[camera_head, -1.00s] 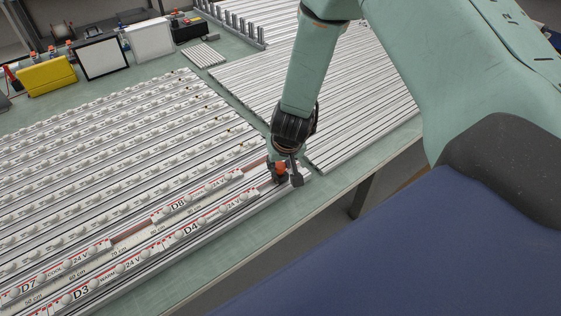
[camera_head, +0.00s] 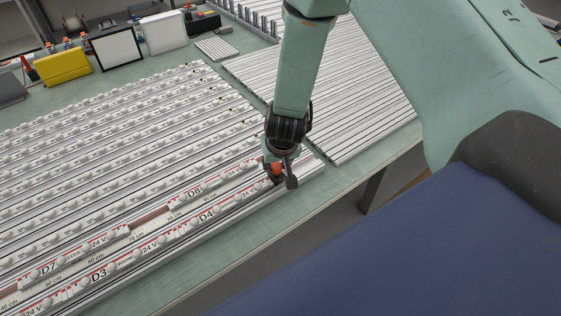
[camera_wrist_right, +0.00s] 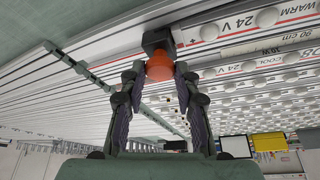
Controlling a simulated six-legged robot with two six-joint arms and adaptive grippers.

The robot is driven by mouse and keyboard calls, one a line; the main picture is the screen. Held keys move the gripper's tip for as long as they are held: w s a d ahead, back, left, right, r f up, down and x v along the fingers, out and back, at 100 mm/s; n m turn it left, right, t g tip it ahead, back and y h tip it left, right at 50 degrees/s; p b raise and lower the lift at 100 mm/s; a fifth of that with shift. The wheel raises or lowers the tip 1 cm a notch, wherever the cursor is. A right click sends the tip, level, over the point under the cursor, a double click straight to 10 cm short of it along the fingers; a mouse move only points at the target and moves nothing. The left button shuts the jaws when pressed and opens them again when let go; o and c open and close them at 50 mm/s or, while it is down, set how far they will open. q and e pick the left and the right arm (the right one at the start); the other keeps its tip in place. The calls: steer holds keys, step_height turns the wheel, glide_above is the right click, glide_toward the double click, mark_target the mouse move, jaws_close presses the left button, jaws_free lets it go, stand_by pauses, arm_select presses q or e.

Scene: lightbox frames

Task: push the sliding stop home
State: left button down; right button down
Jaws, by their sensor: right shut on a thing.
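The sliding stop is a small black block with an orange knob (camera_head: 276,169), at the right end of the nearest rail frame (camera_head: 232,207) in the head view. My right gripper (camera_head: 279,173) is shut on the orange knob. In the right wrist view the knob (camera_wrist_right: 160,68) sits between the two fingertips, with the black block (camera_wrist_right: 156,40) beyond it. The block is right beside the end of a white lamp strip (camera_wrist_right: 225,28) marked 24 V; I cannot tell whether they touch. Strips D8 (camera_head: 200,188) and D4 (camera_head: 207,215) lie in the frame. My left gripper is out of view.
Many parallel rails with lamp strips (camera_head: 120,130) cover the green table (camera_head: 265,232). Bare rails (camera_head: 345,95) lie behind my right arm. A yellow case (camera_head: 67,74), a framed panel (camera_head: 102,55) and a white box (camera_head: 163,33) stand at the back. The front table margin is clear.

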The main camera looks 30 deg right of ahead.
steer(key=shift+d, duration=0.1)
steer(key=c, duration=1.1)
jaws_free()
steer(key=shift+c, duration=0.2)
steer(key=shift+o, duration=0.7)
steer(key=v, duration=1.2)
